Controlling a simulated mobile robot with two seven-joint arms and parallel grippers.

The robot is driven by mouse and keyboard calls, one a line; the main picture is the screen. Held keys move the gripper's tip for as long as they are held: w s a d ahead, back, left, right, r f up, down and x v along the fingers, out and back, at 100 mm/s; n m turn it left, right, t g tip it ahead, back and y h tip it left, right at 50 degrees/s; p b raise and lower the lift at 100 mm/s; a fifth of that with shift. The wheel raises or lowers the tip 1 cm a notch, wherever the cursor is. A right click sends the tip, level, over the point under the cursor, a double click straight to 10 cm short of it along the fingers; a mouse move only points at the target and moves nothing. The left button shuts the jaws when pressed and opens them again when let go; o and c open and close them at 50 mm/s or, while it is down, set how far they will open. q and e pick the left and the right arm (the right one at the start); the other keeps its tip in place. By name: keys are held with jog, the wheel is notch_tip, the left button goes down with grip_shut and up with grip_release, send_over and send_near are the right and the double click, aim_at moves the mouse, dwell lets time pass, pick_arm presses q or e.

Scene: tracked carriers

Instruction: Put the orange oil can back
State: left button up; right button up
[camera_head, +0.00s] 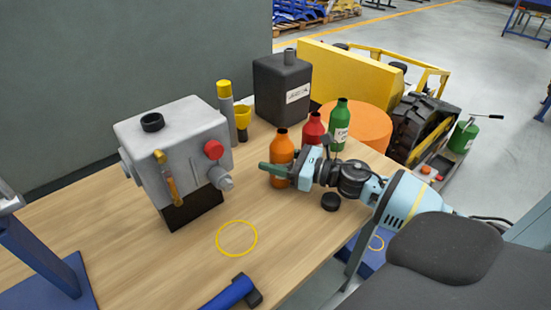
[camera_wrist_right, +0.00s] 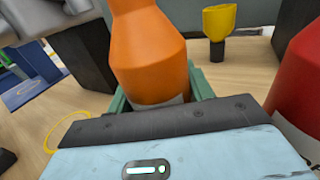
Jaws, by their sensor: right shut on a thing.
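The orange oil can (camera_head: 281,148) is upright at the table's back right part, beside the red bottle. It also shows in the wrist view (camera_wrist_right: 150,50), between the green fingers. My right gripper (camera_head: 279,171) reaches in from the right and is shut around the can's body. The can's base is partly hidden by the fingers, so I cannot tell whether it touches the wood. A yellow ring (camera_head: 218,238) is marked on the bare table in front. My left gripper is not in view.
A red bottle (camera_head: 313,127) and a green bottle (camera_head: 340,120) stand close behind my gripper. A black cap (camera_head: 330,201) lies beside my right wrist. A grey machine (camera_head: 185,137) stands left of the can. A blue-handled tool (camera_head: 231,292) lies at the front edge.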

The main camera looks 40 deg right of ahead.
jog(key=o, duration=0.7)
jog(key=shift+f, duration=0.2)
jog(key=o, duration=0.5)
jog(key=shift+c, duration=0.2)
jog(key=shift+r, duration=0.2)
jog(key=b+v, duration=0.1)
jog(key=v, duration=1.1)
